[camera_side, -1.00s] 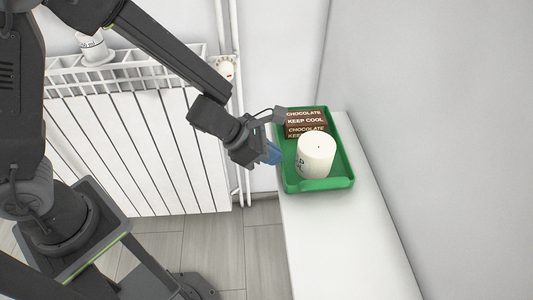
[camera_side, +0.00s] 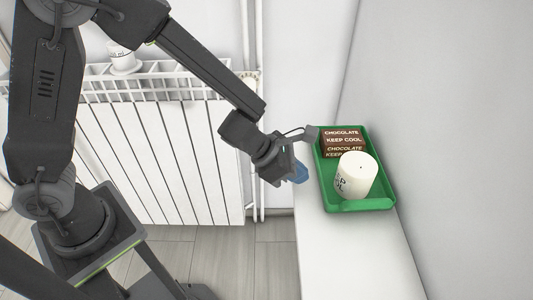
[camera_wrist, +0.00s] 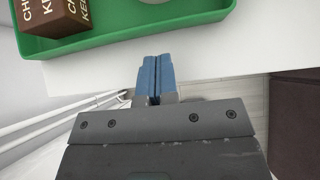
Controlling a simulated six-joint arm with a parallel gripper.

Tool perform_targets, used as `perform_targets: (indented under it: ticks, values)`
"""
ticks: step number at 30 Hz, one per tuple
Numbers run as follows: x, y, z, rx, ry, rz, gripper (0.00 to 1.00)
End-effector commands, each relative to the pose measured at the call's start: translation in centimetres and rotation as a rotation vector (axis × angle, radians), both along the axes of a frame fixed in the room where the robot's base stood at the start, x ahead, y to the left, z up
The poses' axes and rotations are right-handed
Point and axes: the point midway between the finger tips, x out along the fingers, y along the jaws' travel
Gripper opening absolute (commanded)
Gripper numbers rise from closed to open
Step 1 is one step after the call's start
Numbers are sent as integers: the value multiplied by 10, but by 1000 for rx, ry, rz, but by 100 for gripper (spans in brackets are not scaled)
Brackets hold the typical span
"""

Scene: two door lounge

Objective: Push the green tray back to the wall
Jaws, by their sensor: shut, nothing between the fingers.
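The green tray (camera_side: 327,196) lies on the white ledge. Its right long rim appears to be against the wall (camera_side: 450,130); I cannot tell if a small gap remains. A white candle (camera_side: 356,175) stands in the tray's near part, and brown chocolate boxes (camera_side: 342,143) are stacked in its far part. My gripper (camera_side: 301,173) is shut and empty, with blue fingertips just left of the tray's left rim. In the wrist view, the shut fingers (camera_wrist: 154,75) point at the tray rim (camera_wrist: 130,33), with a strip of white ledge between them.
The white ledge (camera_side: 350,255) is clear in front of the tray. A white radiator (camera_side: 170,160) stands to the left, with vertical pipes beside it. A white cup-like object (camera_side: 123,58) sits at the radiator's top. Wooden floor lies below the ledge's left edge.

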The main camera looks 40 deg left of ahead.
Motion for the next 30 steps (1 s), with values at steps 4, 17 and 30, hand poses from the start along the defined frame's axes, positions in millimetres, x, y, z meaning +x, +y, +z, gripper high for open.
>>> perform_targets:
  ticks: [4, 17, 30]
  values:
    - [-18, 18, 19, 0, -8, -1, 0]
    - [-52, 51, 65, -1, -4, -1, 0]
    - [-39, 104, 124, -369, 42, 697, 0]
